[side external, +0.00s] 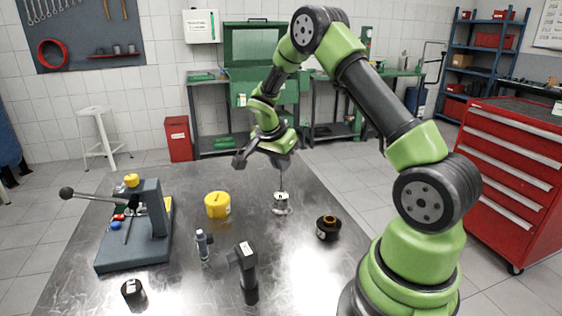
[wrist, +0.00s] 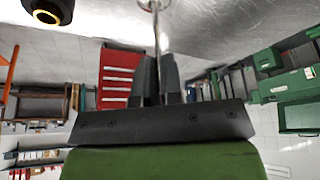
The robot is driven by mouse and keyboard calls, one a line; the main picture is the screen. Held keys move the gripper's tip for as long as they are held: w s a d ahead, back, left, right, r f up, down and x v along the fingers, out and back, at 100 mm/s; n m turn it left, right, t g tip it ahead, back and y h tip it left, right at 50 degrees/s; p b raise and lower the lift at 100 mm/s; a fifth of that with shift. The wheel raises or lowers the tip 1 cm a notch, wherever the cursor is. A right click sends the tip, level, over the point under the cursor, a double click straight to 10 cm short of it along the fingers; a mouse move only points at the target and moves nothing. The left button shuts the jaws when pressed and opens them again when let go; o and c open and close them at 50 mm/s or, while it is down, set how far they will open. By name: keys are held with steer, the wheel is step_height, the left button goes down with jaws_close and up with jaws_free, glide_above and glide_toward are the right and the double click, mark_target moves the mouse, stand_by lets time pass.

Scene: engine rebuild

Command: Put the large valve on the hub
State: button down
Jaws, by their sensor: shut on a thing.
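My gripper (side external: 280,161) is above the middle of the metal table, its fingers shut on a thin upright metal stem, which I take to be the large valve (side external: 282,179). The stem also shows between my fingers (wrist: 158,82) in the wrist view (wrist: 156,35). Its lower end reaches a small silver piece with a pale label (side external: 281,204); I cannot tell whether this is part of the valve or a separate part under it. A black round part with an amber centre (side external: 328,228) stands to the right, possibly the hub. It shows at top left in the wrist view (wrist: 47,12).
On the metal table (side external: 180,290) are a yellow cylinder (side external: 218,205), a lever press (side external: 135,225), a small grey part (side external: 204,245), a dark grey tool (side external: 246,272) and a black cylinder (side external: 133,293). A red tool cabinet (side external: 512,175) stands at right.

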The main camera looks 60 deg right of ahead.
steer(key=c, duration=1.3)
jaws_free()
steer(key=shift+f, duration=0.1)
steer(key=s+a+r+n+t+y, duration=0.1)
steer(key=a+r+n, duration=0.1)
steer(key=a+r, duration=0.5)
steer(key=s+a+r+n+t, duration=0.15)
steer(key=a+r, duration=0.25)
steer(key=r, duration=0.6)
steer(key=s+a+n+t+y, duration=0.1)
steer(key=s+a+n, duration=0.3)
steer(key=s+a+r+n+t+y, duration=0.1)
steer(key=s+a+n+t+y, duration=0.1)
steer(key=s+a+n, duration=0.2)
steer(key=s+a+r+n+t+y, duration=0.1)
steer(key=s+a+n+t+y, duration=0.1)
steer(key=s+a+n, duration=0.2)
steer(key=shift+s+a+r, duration=0.1)
steer(key=shift+s+a, duration=0.15)
steer(key=shift+s, duration=0.35)
steer(key=shift+s+a, duration=0.25)
steer(key=shift+s, duration=0.3)
